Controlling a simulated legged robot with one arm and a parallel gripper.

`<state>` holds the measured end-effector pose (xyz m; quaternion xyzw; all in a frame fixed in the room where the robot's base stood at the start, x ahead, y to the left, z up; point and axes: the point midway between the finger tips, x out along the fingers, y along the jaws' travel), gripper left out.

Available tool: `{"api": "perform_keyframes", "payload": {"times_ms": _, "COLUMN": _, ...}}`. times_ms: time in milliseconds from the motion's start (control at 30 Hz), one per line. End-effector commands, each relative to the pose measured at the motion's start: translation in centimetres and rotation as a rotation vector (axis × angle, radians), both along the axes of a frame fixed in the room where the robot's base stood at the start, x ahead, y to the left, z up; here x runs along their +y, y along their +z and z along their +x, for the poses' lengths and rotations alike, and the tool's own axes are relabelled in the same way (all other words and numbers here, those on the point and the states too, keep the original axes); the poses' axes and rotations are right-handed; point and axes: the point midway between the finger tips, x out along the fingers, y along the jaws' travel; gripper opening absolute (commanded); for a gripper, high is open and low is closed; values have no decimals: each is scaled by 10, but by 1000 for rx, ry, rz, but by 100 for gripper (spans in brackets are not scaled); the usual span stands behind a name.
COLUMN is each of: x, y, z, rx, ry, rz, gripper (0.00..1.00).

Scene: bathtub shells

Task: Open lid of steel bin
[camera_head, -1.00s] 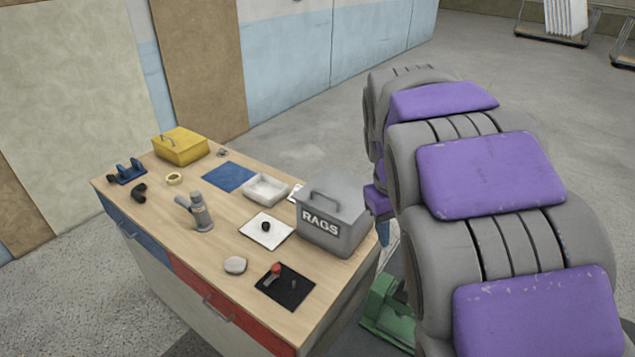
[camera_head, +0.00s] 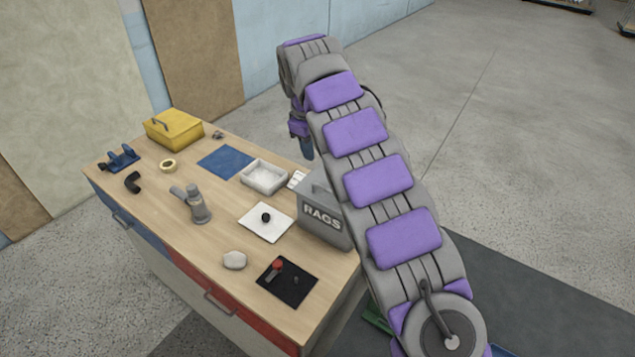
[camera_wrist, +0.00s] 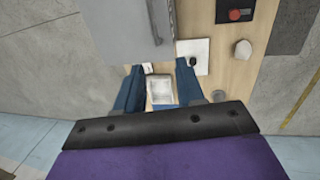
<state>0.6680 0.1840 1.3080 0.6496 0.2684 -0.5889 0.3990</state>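The steel bin (camera_head: 325,222) is a grey box marked RAGS at the bench's right edge in the head view. My arm hides its right side and much of its lid. In the wrist view its grey lid (camera_wrist: 118,28) fills the upper left, with a bar handle (camera_wrist: 154,20) along its right side. The lid appears shut. My gripper (camera_wrist: 158,67) shows two blue fingers set apart with nothing between them. The fingers look short of the handle, not touching it. In the head view my gripper (camera_head: 306,147) hangs beyond the bin, partly hidden.
The wooden bench (camera_head: 150,215) also bears a white tray (camera_head: 264,176), a white plate with a dark knob (camera_head: 283,229), a black pad with a red part (camera_head: 303,292), a grey spray-like tool (camera_head: 199,208) and a yellow box (camera_head: 175,132).

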Motion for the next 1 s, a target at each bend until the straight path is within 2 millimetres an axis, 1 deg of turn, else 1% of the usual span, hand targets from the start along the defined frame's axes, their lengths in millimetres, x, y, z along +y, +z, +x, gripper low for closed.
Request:
{"api": "perform_keyframes", "payload": {"times_ms": 33, "x": -7, "y": -2, "z": 1, "rx": -1, "ry": -6, "rz": 3, "gripper": 38}}
{"api": "perform_keyframes", "payload": {"times_ms": 167, "x": -12, "y": -18, "z": 2, "rx": 6, "ry": -7, "rz": 3, "gripper": 38}}
{"api": "perform_keyframes", "payload": {"times_ms": 267, "x": -7, "y": -37, "z": 7, "rx": 4, "ry": -7, "rz": -3, "gripper": 38}}
{"api": "perform_keyframes", "payload": {"times_ms": 433, "x": 5, "y": -74, "z": 12, "rx": 8, "ry": -4, "rz": -16, "gripper": 38}}
{"api": "perform_keyframes", "payload": {"times_ms": 533, "x": 7, "y": -94, "z": 14, "rx": 6, "ry": -4, "rz": -17, "gripper": 38}}
{"api": "perform_keyframes", "payload": {"times_ms": 667, "x": -3, "y": -117, "z": 19, "rx": 5, "ry": -5, "rz": -13, "gripper": 38}}
{"api": "perform_keyframes", "payload": {"times_ms": 800, "x": -18, "y": -140, "z": 22, "rx": 6, "ry": -8, "rz": -4, "gripper": 38}}
{"api": "perform_keyframes", "payload": {"times_ms": 900, "x": -26, "y": -151, "z": 25, "rx": 4, "ry": -7, "rz": 2, "gripper": 38}}
{"api": "perform_keyframes", "payload": {"times_ms": 1000, "x": -27, "y": -160, "z": 27, "rx": 2, "ry": -7, "rz": 2, "gripper": 38}}
